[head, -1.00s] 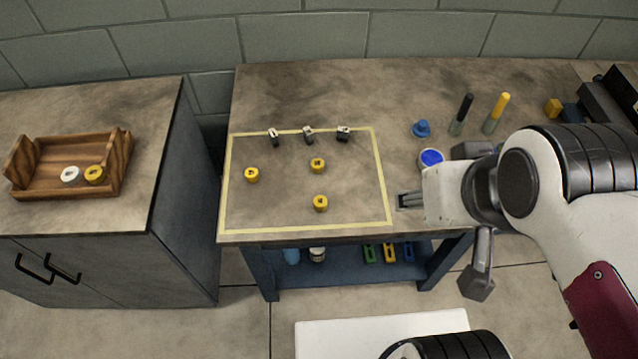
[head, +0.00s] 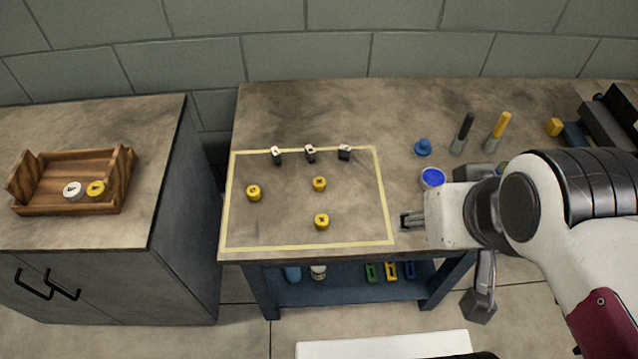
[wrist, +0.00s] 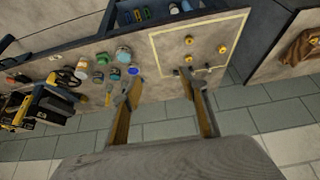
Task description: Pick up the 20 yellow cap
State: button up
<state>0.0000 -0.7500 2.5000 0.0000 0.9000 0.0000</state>
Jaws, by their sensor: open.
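Three yellow caps lie apart in the taped rectangle on the workbench: one on the left (head: 253,193), one at upper right (head: 319,184) and one at lower right (head: 321,222). Their numbers are too small to read, so I cannot tell which is the 20. The caps also show in the wrist view, at top right (wrist: 222,48). My gripper (head: 408,221) is open and empty, just right of the taped rectangle in the head view. In the wrist view its two fingers (wrist: 160,80) are spread apart with nothing between them.
A wooden tray (head: 70,209) on the left cabinet holds a white cap (head: 73,190) and another yellow cap (head: 96,188). Several small black-and-white pieces (head: 310,153) line the rectangle's back edge. A blue-topped container (head: 433,178) and upright tools (head: 498,130) stand behind my gripper.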

jog(key=shift+w, duration=0.1)
dwell(0.3)
jog(key=w+d+f+n+t, duration=0.1)
jog(key=w+f, duration=0.3)
jog(key=w, duration=0.4)
jog(key=w+f+n+t, duration=0.15)
jog(key=w+f, duration=0.25)
jog(key=w, duration=0.5)
jog(key=w+d+f+n+t, duration=0.15)
jog(key=w+f, duration=0.25)
jog(key=w, duration=0.4)
jog(key=n+t+y, duration=0.1)
jog(key=n+y, duration=0.2)
jog(key=y, duration=0.4)
send_near(319, 184)
jog(key=shift+w+r, duration=0.8)
jog(key=shift+w, duration=0.25)
jog(key=shift+s+a+f, duration=0.35)
jog(key=shift+a+f, duration=0.1)
jog(key=shift+x, duration=1.3)
